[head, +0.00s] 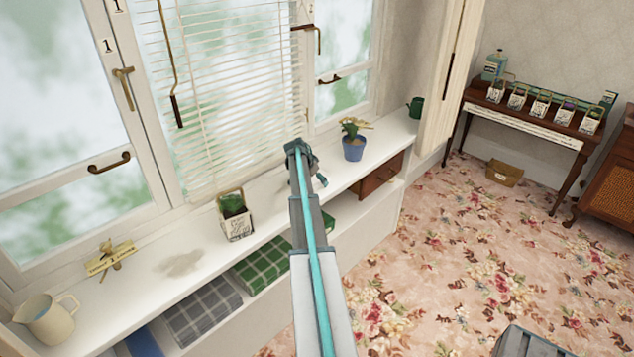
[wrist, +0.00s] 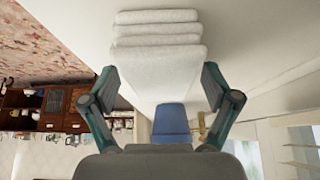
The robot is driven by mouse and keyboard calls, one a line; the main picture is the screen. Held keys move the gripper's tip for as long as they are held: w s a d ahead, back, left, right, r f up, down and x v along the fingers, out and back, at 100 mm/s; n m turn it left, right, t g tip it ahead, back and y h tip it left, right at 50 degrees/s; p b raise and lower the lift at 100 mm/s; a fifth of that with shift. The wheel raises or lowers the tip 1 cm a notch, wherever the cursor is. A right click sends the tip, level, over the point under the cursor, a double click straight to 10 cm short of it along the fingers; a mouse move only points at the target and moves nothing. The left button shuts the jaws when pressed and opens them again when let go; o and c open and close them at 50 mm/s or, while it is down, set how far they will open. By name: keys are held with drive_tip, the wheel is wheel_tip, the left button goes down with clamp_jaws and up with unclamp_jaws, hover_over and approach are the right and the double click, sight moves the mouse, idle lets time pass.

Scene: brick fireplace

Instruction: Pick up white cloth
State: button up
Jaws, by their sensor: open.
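The white cloth (wrist: 160,42) shows at the top middle of the wrist view as a thick, folded, layered stack on a white surface. My gripper (wrist: 160,82) is open, with one finger on each side of the cloth's near end in the picture. I cannot tell whether the fingers touch it. No cloth shows between the fingertips' lower parts. In the head view my gripper (head: 312,170) is over the white window sill, mostly hidden by my arm. The cloth cannot be made out there; my arm covers that part of the sill.
A blue plant pot (head: 354,148) stands on the sill (head: 180,238) just right of my gripper; it also shows in the wrist view (wrist: 170,122). A small potted plant carrier (head: 235,217) stands to the left. Window blinds (head: 225,90) hang behind. A cream jug (head: 48,318) stands far left.

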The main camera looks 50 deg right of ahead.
drive_tip(key=c, duration=1.1)
drive_tip(key=shift+c, duration=0.2)
drive_tip(key=shift+r, duration=0.1)
drive_tip(key=shift+r+p, duration=0.15)
drive_tip(key=shift+p, duration=0.25)
drive_tip(key=shift+r+b, duration=0.5)
drive_tip(key=shift+b, duration=0.1)
drive_tip(key=a+r+b, duration=0.1)
drive_tip(key=r, duration=0.1)
drive_tip(key=s+a+r+b, duration=0.1)
drive_tip(key=a+r, duration=0.1)
drive_tip(key=s+a+r+b, duration=0.1)
drive_tip(key=r, duration=0.2)
drive_tip(key=shift+a, duration=0.2)
drive_tip(key=s+a+r+b, duration=0.2)
drive_tip(key=a+r, duration=0.3)
drive_tip(key=a, duration=0.3)
drive_tip(key=shift+s+a, duration=0.2)
drive_tip(key=shift+s, duration=0.65)
